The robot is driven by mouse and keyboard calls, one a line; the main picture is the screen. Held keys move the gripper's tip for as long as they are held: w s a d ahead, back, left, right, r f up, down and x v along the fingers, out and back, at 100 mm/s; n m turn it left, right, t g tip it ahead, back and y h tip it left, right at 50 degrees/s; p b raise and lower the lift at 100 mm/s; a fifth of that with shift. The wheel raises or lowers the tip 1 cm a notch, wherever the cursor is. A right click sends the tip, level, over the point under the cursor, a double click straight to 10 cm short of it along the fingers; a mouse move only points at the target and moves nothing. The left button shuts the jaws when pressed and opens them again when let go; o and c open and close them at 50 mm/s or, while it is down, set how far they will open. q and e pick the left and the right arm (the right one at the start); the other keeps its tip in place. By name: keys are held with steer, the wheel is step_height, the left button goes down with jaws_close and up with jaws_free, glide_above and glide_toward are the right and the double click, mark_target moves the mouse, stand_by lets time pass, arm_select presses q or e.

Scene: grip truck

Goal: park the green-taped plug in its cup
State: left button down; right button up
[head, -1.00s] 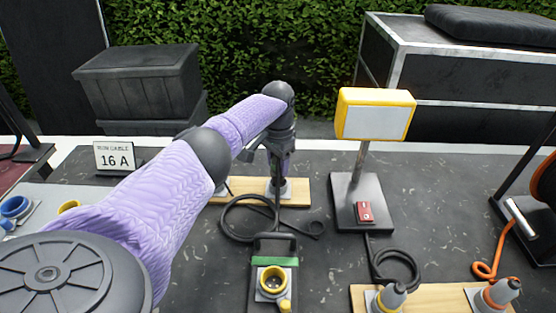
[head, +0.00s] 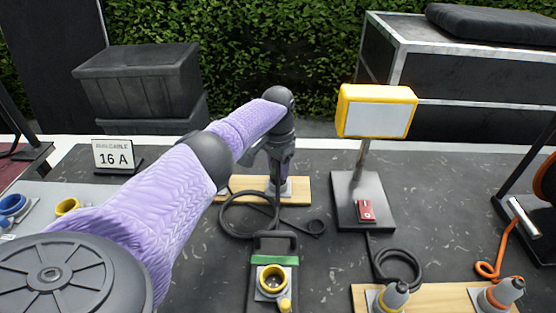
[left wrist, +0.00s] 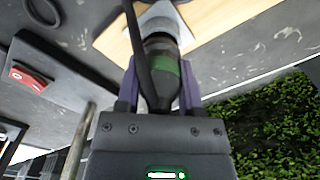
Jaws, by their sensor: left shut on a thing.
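My left gripper (head: 281,165) is at the far wooden board (head: 302,190), pointing down. In the left wrist view its fingers (left wrist: 158,90) are shut on the dark plug with a green tape band (left wrist: 164,74). The plug's front end meets a light grey cup (left wrist: 164,22) on the board and looks in line with it. I cannot tell how deep it sits. In the head view the gripper largely hides the plug and the cup. A black cable (left wrist: 134,45) runs along the plug. My right gripper is not in view.
A box with a green stripe and yellow-ringed socket (head: 271,281) stands in front. A lamp on a stand (head: 376,112) with a red switch (head: 365,211) is to the right. Cable coils (head: 250,216) lie near the gripper.

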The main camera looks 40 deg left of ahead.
arm_select(q)
steer(key=shift+f+b, duration=0.3)
steer(key=shift+f, duration=0.2)
jaws_free()
steer(key=shift+r, duration=0.1)
steer(key=shift+r+p, duration=2.15)
steer(key=shift+r, duration=0.3)
